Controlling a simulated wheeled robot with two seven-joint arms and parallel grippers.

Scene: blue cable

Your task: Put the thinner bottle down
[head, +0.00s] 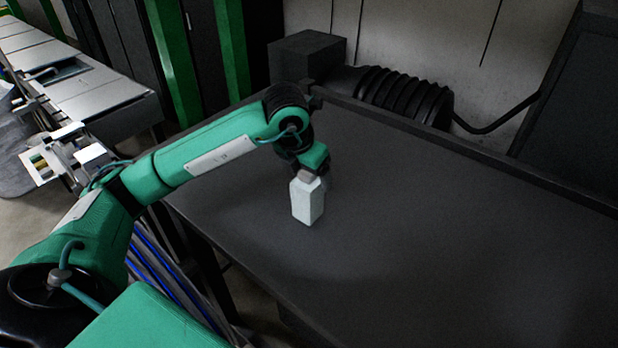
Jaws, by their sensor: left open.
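A pale, box-shaped bottle (308,203), the thinner bottle by the task's name, stands upright on the dark table (450,240) near its left edge. My left gripper (312,173) is right at the top of the bottle, reaching down from the left arm. Its jaws are open, and the fingers are small and dark, so I cannot tell whether they touch the bottle. The gripper hides part of the bottle's top. My right gripper is not in view.
The table is bare to the right of the bottle. A raised rim (480,160) runs along its back. Behind it are a dark box (305,55) and a ribbed black hose (403,95). A grey conveyor (100,95) stands at the left.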

